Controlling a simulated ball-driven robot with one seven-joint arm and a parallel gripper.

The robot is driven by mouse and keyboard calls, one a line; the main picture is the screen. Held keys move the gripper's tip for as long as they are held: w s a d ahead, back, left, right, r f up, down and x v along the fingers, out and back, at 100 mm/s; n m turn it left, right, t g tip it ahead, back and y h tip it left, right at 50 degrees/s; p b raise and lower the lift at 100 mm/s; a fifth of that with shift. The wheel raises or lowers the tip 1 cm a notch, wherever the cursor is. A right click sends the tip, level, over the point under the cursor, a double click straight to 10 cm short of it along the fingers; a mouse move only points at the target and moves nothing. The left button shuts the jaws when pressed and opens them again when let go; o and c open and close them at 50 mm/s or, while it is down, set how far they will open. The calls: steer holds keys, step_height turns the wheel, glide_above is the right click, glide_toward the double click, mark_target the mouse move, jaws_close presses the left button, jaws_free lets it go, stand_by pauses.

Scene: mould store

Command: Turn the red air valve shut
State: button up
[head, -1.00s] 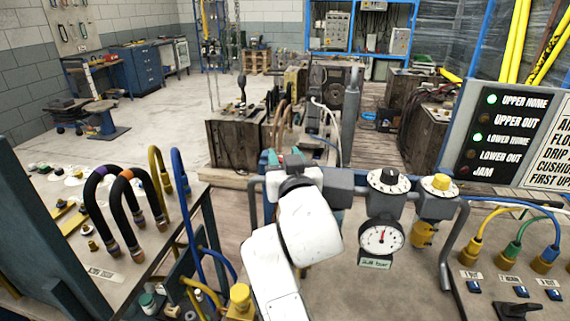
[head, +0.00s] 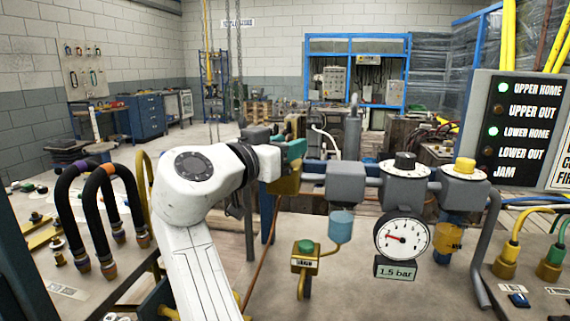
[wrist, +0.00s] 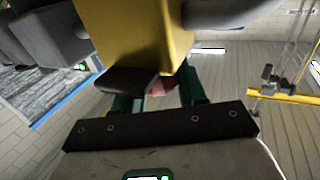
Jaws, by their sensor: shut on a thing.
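My gripper (head: 292,155) has teal fingers and is at the left end of the grey air pipe, against a yellow valve body (head: 286,184). The same yellow body (wrist: 150,35) fills the top of the wrist view. A small piece of the red valve handle (wrist: 160,86) shows between my fingers there; the rest is hidden by the fingers and the yellow body. My gripper is shut on this handle. The handle's angle cannot be made out. The dial gauge (head: 402,239) hangs from the pipe to the right, with a label reading 1.5 bar.
Right of the valve, the pipe carries a grey block (head: 346,182), a black knob (head: 405,161) and a yellow knob (head: 464,166). Black looped hoses (head: 72,205) rise at left. A lamp panel (head: 518,125) stands at right.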

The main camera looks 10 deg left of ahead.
steer(key=m+g+h, duration=0.2)
steer(key=m+h, duration=0.1)
steer(key=h, duration=0.1)
steer(key=shift+g, duration=0.3)
steer(key=shift+p, duration=0.35)
steer(key=shift+f+m+g+h, duration=0.1)
steer(key=shift+m+g+h, duration=0.6)
steer(key=shift+g+h, duration=0.1)
steer(key=o, duration=0.9)
steer(key=v, duration=1)
steer(key=shift+s+a, duration=0.25)
steer(key=shift+a, duration=0.05)
steer(key=shift+p, duration=0.35)
